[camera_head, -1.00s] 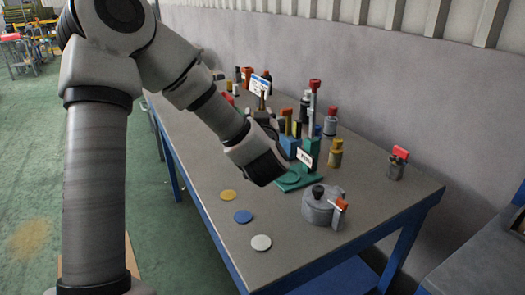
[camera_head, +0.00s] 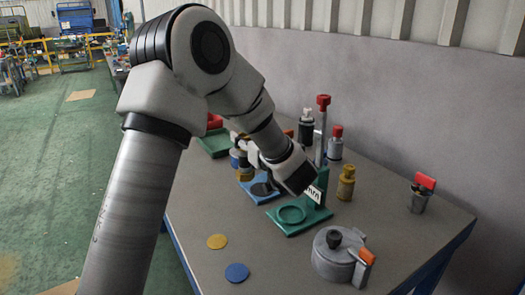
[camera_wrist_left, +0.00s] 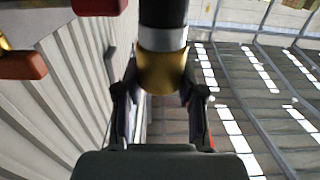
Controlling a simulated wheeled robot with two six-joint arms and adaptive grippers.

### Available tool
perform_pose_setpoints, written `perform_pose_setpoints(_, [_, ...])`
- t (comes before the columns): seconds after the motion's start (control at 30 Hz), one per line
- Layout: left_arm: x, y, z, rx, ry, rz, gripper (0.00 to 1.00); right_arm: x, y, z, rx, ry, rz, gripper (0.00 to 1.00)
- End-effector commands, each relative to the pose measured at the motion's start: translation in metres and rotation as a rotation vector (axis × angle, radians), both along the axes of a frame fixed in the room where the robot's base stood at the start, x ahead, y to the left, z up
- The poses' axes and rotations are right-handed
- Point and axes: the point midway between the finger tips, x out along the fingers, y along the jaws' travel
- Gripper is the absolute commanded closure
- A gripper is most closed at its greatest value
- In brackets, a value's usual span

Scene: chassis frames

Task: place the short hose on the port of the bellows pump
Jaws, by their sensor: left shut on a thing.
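My left gripper (camera_wrist_left: 158,88) is shut on a cylinder (camera_wrist_left: 160,72) with a gold end, a silver band and a black part that runs out of the top of the left wrist view. I cannot tell if this is the short hose. In the head view my left wrist (camera_head: 292,170) hangs over the blue and green stands and hides the fingers and most of what they hold. A grey round housing (camera_head: 333,258) with a black knob and an orange-tipped lever stands near the front edge. I cannot tell which thing is the bellows pump. My right gripper is not in view.
A green stand (camera_head: 290,228) with a ring and label is beside the wrist, a blue stand (camera_head: 258,197) behind it. A gold bottle (camera_head: 346,183) and a red-topped fitting (camera_head: 421,193) stand right. Yellow (camera_head: 217,241) and blue (camera_head: 237,273) discs lie flat.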

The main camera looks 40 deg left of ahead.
Motion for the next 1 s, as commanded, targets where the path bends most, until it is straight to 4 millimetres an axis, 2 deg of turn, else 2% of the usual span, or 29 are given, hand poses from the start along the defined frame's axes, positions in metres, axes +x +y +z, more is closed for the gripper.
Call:
perform_pose_setpoints(0.1, [0.021,-0.014,-0.001,0.004,-0.002,-0.002,1.00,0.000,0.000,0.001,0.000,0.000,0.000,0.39])
perform_pose_setpoints(0.33, [0.041,-0.027,-0.004,0.002,-0.002,-0.002,1.00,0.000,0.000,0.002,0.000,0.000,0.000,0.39])
perform_pose_setpoints(0.4, [0.038,-0.025,-0.022,-0.001,0.004,0.000,1.00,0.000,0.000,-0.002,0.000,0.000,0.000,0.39])
perform_pose_setpoints(0.5, [0.038,-0.025,-0.038,0.001,0.002,-0.001,1.00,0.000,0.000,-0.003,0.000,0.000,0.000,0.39])
perform_pose_setpoints(0.9, [0.038,-0.025,-0.044,0.000,0.000,-0.001,1.00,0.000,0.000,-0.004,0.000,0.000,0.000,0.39])
perform_pose_setpoints(0.93, [0.038,-0.025,-0.043,0.000,0.000,-0.001,0.51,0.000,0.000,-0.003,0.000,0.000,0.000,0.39])
perform_pose_setpoints(0.97, [0.038,-0.025,-0.043,0.000,0.000,-0.001,0.41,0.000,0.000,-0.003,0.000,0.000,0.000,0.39])
perform_pose_setpoints(1.0, [0.038,-0.025,-0.043,0.000,0.000,0.000,0.37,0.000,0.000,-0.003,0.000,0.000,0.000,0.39])
